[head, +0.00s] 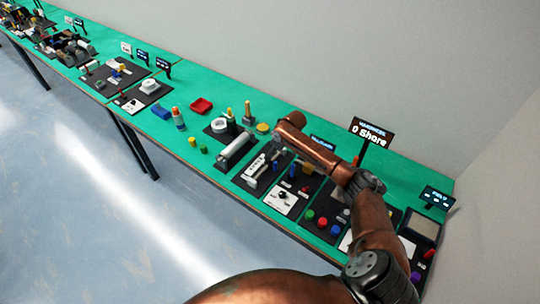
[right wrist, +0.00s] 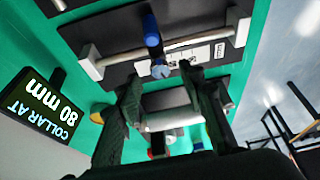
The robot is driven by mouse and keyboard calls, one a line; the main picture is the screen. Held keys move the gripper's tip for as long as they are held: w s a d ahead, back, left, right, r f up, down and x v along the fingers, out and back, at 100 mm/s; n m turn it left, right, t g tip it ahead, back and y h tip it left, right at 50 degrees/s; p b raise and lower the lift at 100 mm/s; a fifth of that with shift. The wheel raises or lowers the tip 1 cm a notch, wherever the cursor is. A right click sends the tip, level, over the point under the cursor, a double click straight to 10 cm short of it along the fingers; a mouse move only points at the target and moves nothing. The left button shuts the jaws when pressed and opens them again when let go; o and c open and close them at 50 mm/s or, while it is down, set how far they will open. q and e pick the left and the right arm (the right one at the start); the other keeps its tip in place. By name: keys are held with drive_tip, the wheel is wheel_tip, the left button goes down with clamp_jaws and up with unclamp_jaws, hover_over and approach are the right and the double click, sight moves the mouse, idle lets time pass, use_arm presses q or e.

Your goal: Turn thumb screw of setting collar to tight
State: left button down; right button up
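The setting collar (right wrist: 152,32) shows in the right wrist view as a blue part on a pale rod (right wrist: 115,62) over a dark base. A small light grey knob (right wrist: 160,70), which looks like its thumb screw, sits at the end toward me. My right gripper (right wrist: 161,78) is open, its two dark fingertips on either side of the knob with visible gaps. In the head view my right gripper (head: 277,142) is over the rod fixture (head: 257,168), and its fingers are too small to make out. The screw's tightness cannot be told. My left gripper is not in view.
A sign (right wrist: 45,110) reads "COLLAR AT 80 mm". A printed white scale plate (right wrist: 205,53) lies by the rod. A grey cylinder fixture (head: 236,150) stands left of the rod fixture and a panel with a black knob (head: 282,196) right of it. The green table (head: 180,145) is crowded.

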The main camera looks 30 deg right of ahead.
drive_tip(key=shift+x, duration=1.3)
drive_tip(key=shift+c, duration=0.5)
clamp_jaws()
